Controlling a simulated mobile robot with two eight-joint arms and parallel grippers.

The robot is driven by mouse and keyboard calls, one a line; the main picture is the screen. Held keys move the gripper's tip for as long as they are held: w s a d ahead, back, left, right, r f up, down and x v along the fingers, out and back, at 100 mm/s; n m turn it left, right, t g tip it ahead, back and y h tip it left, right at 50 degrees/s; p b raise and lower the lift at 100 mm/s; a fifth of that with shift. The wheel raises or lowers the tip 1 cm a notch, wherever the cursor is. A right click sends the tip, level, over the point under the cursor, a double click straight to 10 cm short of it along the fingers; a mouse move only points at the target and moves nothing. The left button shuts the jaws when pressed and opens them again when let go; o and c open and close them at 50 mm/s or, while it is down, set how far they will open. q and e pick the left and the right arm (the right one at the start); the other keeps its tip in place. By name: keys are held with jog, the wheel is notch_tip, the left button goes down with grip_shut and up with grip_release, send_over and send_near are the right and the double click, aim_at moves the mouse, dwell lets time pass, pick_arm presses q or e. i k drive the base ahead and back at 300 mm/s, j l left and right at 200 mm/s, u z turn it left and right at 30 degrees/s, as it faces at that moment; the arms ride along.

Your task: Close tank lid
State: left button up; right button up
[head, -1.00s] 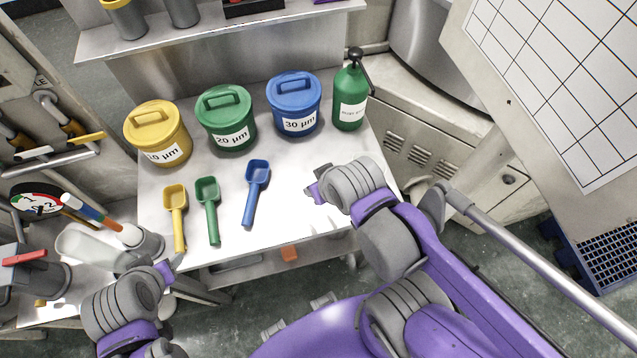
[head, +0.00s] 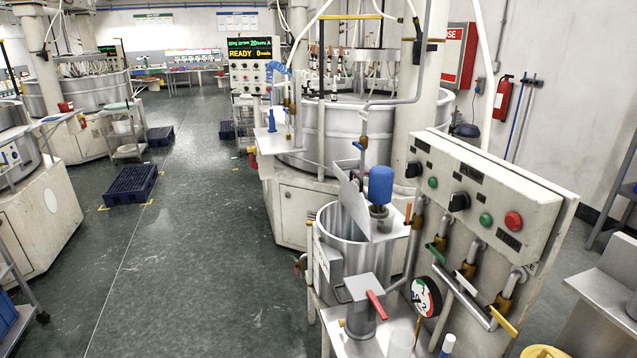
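A steel tank (head: 330,225) stands right of the middle in the head view. A flat grey metal plate that looks like its lid (head: 353,205) is tilted steeply up at the tank's top, so the tank mouth is partly open. A blue motor (head: 381,184) sits on the fixed part of the top, beside the raised plate. Neither of my grippers is in the view.
A control panel (head: 475,190) with knobs and buttons stands right of the tank. Pipes with coloured handles and a gauge (head: 426,297) are below it. A red-handled device (head: 366,300) is in front. Open floor (head: 190,240) lies left.

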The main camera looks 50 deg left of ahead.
aim_at(352, 196)
jog(key=u, duration=1.4)
jog(key=i+j+z, duration=0.25)
jog(key=i+j, duration=0.7)
